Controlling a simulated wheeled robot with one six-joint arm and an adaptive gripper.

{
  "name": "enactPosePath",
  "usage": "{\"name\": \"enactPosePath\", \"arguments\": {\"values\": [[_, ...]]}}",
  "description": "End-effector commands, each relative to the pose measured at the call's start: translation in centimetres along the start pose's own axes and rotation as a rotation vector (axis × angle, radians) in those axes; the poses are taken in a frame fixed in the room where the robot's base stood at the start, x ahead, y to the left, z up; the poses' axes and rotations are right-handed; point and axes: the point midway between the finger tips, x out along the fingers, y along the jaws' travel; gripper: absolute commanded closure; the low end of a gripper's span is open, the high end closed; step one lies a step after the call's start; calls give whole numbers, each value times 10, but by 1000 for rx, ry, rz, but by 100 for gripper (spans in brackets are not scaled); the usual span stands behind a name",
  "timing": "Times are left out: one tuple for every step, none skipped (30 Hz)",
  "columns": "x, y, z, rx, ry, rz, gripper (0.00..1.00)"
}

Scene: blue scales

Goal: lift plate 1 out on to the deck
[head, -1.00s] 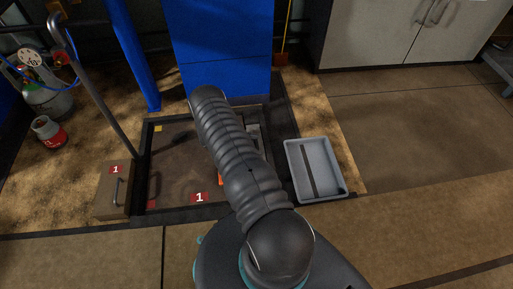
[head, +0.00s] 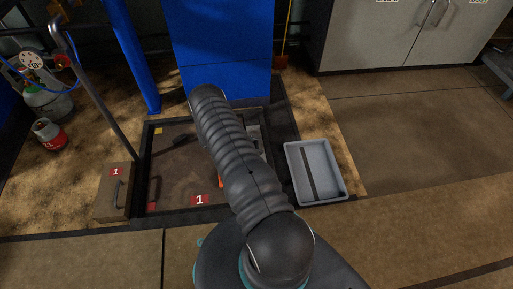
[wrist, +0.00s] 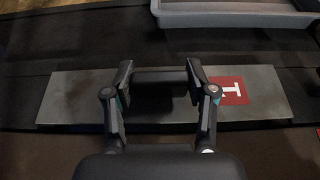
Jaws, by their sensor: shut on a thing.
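In the wrist view a long flat grey plate with a red label 1, plate 1 (wrist: 70,98), lies across the picture below my gripper (wrist: 160,76). My gripper is shut on the dark handle bar at the plate's middle. The label shows right of the fingers. The plate is over a dark strip; I cannot tell if it is clear of what is below. In the head view my arm hides the gripper and most of the plate; a grey patch shows right of the arm. The recess (head: 170,165) has a dark frame and a brown floor.
A grey tray (head: 335,187) stands right of the recess. A brown panel (head: 107,205) with a handle and a label 1 lies on the left. A tall handled bar (head: 98,100) and gas bottles (head: 48,133) stand further left. The floor at right is clear.

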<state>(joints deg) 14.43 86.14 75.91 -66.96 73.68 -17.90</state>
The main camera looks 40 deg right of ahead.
Motion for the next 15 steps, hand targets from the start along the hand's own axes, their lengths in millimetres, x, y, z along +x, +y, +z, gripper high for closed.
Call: {"name": "enactPosePath", "arguments": {"values": [[-4,1,9,2,0,1,90],[-6,1,14,3,0,1,90],[-9,1,21,3,0,1,90],[-12,2,28,3,0,1,90],[-12,-1,32,1,-1,-1,90],[-11,-10,36,-3,-2,-2,90],[-11,-16,40,-3,-2,-2,90],[-10,-22,44,-4,-3,-3,90],[-10,-30,50,-3,-2,-2,90],[-9,-35,54,-4,-2,-1,90],[-9,-41,57,-2,-2,-1,90],[-9,-48,63,-2,-2,-2,90],[-8,-54,66,-2,-2,-2,90],[-8,-59,70,-2,-2,-2,90],[-7,-66,75,-1,-1,-1,90]]}}
